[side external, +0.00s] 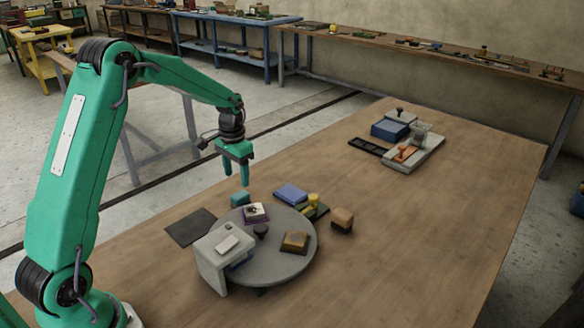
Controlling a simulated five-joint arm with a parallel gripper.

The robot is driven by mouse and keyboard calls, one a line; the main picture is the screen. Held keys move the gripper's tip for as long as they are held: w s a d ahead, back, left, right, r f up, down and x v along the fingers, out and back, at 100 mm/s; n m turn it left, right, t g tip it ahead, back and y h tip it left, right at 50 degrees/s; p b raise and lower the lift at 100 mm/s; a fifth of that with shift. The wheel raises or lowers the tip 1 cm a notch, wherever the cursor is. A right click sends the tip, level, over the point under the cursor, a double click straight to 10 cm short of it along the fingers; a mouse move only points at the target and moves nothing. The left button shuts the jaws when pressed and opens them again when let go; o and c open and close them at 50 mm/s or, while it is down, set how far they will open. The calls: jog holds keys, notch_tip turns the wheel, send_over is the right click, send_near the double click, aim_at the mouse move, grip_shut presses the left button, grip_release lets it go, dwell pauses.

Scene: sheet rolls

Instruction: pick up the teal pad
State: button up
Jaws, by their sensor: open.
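The teal pad (240,199) is a small teal block at the back left edge of the grey round disc (275,270). I cannot tell whether it rests on the disc's rim or on the table beside it. My gripper (236,178) points down with its two fingers apart. It hangs above the teal pad, with a visible gap between fingertips and pad. Nothing is between the fingers.
The disc carries a grey bridge-shaped stand (210,262), a purple-and-white block (255,212), a black knob (261,231) and a brown block (295,242).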

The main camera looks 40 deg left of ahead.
aim_at(240, 195)
jog(key=shift+f, duration=1.25)
jog(key=shift+f, duration=0.1)
jog(key=shift+d+f, duration=0.2)
jog(key=shift+f, duration=2.35)
jog(key=c, duration=1.1)
